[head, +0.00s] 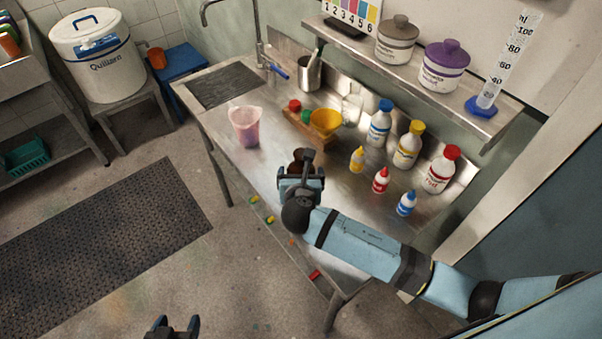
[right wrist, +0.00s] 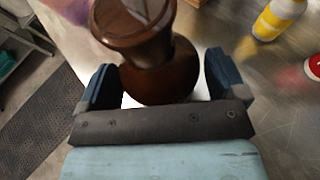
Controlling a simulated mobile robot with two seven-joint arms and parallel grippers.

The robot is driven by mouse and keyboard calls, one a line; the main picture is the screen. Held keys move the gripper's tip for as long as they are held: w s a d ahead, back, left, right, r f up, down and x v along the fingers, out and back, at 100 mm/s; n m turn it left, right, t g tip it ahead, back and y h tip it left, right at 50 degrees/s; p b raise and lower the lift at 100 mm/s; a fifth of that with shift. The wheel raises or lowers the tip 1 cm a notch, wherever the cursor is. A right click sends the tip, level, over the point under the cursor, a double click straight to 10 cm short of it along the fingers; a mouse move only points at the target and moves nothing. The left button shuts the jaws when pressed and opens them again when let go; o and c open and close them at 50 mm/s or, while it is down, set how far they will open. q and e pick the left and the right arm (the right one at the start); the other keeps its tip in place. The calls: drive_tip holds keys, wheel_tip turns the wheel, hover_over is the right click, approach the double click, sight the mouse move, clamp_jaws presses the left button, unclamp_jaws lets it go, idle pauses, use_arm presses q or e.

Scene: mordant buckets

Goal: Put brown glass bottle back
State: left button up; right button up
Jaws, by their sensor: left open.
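The brown glass bottle (right wrist: 158,75) stands in front of my right gripper in the right wrist view, its neck and wide rim toward the top. In the head view the brown bottle (head: 298,157) is on the steel table, mostly hidden by my right gripper (head: 301,180). In the right wrist view the right gripper's fingers (right wrist: 160,80) are spread on either side of the bottle's round body, with narrow gaps showing. My left gripper (head: 173,327) is open and empty at the bottom edge of the head view, over the floor.
On the steel table (head: 262,182) stand a pink-filled beaker (head: 245,126), a yellow funnel (head: 325,121) in a wooden rack, and several dye bottles, including a small yellow one (head: 357,159). A wall shelf (head: 488,118) holds jars and a measuring cylinder.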

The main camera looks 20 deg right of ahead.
drive_tip(key=shift+o, duration=0.5)
drive_tip(key=shift+s+r, duration=0.1)
drive_tip(key=shift+r, duration=0.1)
drive_tip(key=v, duration=1.2)
drive_tip(key=shift+b, duration=0.4)
drive_tip(key=shift+f, duration=0.1)
